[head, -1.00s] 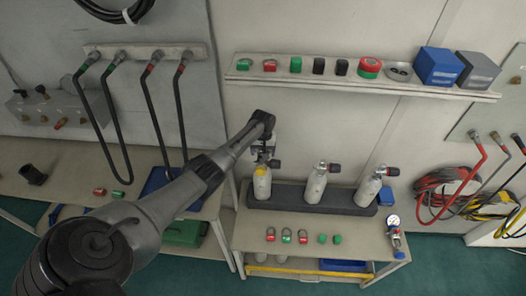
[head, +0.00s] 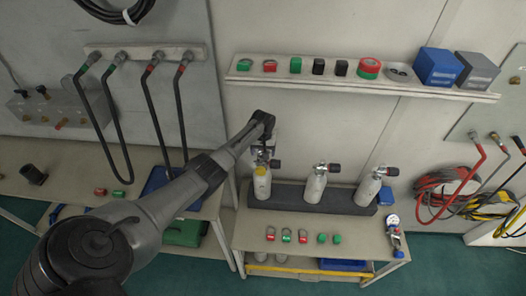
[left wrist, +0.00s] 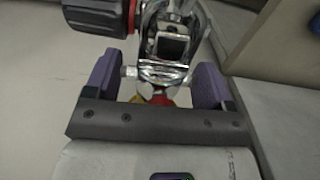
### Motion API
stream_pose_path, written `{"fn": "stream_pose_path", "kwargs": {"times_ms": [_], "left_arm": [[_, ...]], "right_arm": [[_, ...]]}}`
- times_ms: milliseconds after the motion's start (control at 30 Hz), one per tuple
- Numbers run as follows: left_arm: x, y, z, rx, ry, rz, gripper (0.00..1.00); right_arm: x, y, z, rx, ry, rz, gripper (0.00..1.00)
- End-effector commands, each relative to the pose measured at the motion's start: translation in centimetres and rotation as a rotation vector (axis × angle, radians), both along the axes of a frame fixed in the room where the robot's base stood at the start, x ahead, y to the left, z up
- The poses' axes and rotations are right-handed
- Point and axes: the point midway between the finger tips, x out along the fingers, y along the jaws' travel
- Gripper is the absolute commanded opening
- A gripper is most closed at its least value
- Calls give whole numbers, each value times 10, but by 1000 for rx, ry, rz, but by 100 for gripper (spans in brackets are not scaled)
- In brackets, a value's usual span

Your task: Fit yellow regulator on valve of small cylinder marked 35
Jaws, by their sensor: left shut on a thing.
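My left gripper (left wrist: 155,90) is over the left one of three small grey cylinders. In the left wrist view its purple fingers stand on both sides of a chrome yoke (left wrist: 165,70), with bits of yellow and red just below it. I take this as the yellow regulator (left wrist: 136,99), mostly hidden. The cylinder's black and red valve knob (left wrist: 100,15) is close beside the yoke. In the head view yellow shows at the top of the left cylinder (head: 262,187). Whether the yoke is seated around the valve, and the cylinder's number, I cannot tell. My right gripper is not in view.
Two more cylinders (head: 314,188) (head: 367,190) stand in the same dark rack (head: 340,200). Several red and green items lie along the front of the table. A blue regulator with a gauge (head: 394,228) is at the right edge. A shelf (head: 360,87) runs behind.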

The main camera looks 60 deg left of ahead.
Motion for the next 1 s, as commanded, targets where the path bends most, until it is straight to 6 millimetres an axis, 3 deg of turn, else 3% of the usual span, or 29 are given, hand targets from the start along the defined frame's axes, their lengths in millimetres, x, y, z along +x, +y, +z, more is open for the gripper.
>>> {"fn": "stream_pose_path", "kwargs": {"times_ms": [633, 667, 900, 1000], "left_arm": [[0, 0, -8, -1, -1, 0, 25], [0, 0, -8, 0, -1, 0, 77], [0, 0, -8, -1, -1, 0, 100], [0, 0, -8, -1, -1, 0, 100]], "right_arm": [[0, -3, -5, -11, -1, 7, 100], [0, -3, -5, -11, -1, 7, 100], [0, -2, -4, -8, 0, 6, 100], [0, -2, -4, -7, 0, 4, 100]]}}
